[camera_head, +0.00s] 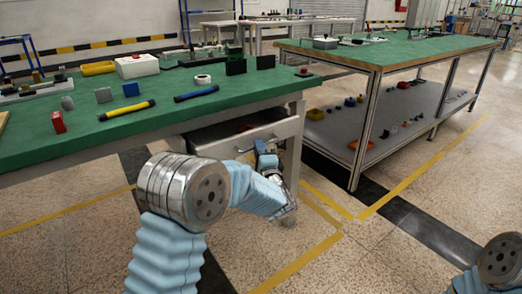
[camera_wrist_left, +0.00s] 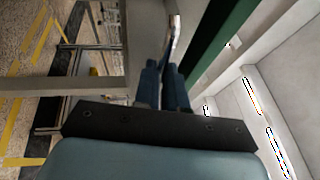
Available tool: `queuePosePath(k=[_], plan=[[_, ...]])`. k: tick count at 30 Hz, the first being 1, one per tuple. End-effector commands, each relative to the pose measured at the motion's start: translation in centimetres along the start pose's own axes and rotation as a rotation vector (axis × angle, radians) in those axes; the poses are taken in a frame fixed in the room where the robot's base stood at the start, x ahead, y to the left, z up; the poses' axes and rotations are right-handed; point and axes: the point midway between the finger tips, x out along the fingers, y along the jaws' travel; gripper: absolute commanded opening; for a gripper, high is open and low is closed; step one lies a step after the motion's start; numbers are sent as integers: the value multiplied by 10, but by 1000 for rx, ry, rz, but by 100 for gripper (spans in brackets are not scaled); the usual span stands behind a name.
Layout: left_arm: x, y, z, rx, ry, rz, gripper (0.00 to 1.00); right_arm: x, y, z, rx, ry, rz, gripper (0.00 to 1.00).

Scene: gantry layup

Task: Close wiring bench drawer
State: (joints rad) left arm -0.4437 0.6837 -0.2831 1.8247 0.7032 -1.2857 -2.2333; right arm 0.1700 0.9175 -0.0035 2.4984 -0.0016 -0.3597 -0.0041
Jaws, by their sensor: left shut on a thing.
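The wiring bench (camera_head: 180,113) has a green top, and its pale drawer (camera_head: 222,147) stands partly pulled out below the near edge, with a dark gap showing above the front. My left gripper (camera_head: 262,146) is at the drawer's front, shut on the drawer handle (camera_head: 245,150). In the left wrist view the dark blue fingers (camera_wrist_left: 162,78) are close together around the thin metal handle (camera_wrist_left: 174,38). My left arm hides part of the drawer front. My right gripper is out of view; only a piece of my right arm shows at the lower right.
On the bench top lie a yellow screwdriver-like tool (camera_head: 127,110), a blue one (camera_head: 196,94), a red block (camera_head: 58,122) and a white box (camera_head: 137,66). A second green-topped bench (camera_head: 400,50) with a lower shelf stands to the right. Yellow-lined floor between is clear.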

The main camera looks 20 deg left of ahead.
Motion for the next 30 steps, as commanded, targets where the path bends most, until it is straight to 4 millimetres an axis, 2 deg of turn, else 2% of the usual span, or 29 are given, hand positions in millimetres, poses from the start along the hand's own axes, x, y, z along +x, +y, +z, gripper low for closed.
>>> queuePosePath(k=[3,8,18,19,24,30], plan=[[23,1,10,4,-3,2,0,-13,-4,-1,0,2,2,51],[47,8,20,2,-2,1,0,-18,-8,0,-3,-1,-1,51],[53,10,23,1,-2,0,0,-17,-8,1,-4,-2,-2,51],[53,10,23,1,-2,0,12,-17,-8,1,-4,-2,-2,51],[52,10,23,1,-1,0,36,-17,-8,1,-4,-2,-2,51],[52,10,22,1,0,0,36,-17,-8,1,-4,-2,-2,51]])
